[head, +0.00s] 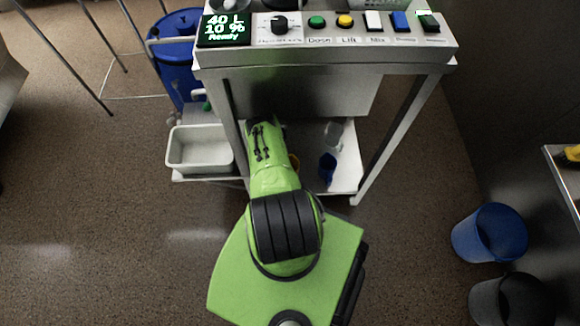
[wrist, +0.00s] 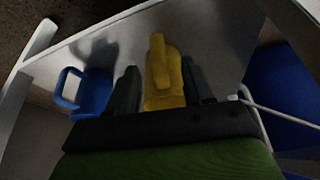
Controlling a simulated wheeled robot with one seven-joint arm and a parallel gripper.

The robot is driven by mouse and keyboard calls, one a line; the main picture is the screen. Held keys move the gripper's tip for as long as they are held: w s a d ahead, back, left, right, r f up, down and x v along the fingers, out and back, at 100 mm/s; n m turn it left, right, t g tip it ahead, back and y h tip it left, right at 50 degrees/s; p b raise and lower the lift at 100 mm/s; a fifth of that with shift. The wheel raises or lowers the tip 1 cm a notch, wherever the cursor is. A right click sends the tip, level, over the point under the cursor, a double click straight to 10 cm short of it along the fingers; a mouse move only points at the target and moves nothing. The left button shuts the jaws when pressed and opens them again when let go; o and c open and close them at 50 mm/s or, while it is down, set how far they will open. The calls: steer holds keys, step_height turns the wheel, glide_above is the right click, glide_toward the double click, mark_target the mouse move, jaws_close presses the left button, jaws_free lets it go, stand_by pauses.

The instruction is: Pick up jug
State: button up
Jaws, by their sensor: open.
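A yellow jug-like vessel (wrist: 165,88) stands between the two dark fingers of my open gripper (wrist: 160,68) in the wrist view, its handle-like part pointing away. Whether the fingers touch it I cannot tell. A blue jug (wrist: 93,94) with a loop handle stands to the left of the left finger; it also shows in the head view (head: 327,168) on the low shelf. In the head view a small orange-yellow edge (head: 295,163) shows beside my arm, which hides most of it and my gripper.
The low white shelf (head: 345,180) sits under a control console (head: 330,40) between metal legs. A clear vessel (head: 333,133) stands at the shelf's back. A white basin (head: 199,148) is left. A blue drum (head: 178,50) stands behind it. Blue (head: 489,234) and black bins stand right.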

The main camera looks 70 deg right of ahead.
steer(key=b+x, duration=0.2)
steer(key=x, duration=0.2)
steer(key=shift+s+a+b, duration=0.15)
steer(key=shift+b, duration=0.25)
steer(key=shift+r, duration=0.15)
jaws_close()
steer(key=shift+r, duration=0.1)
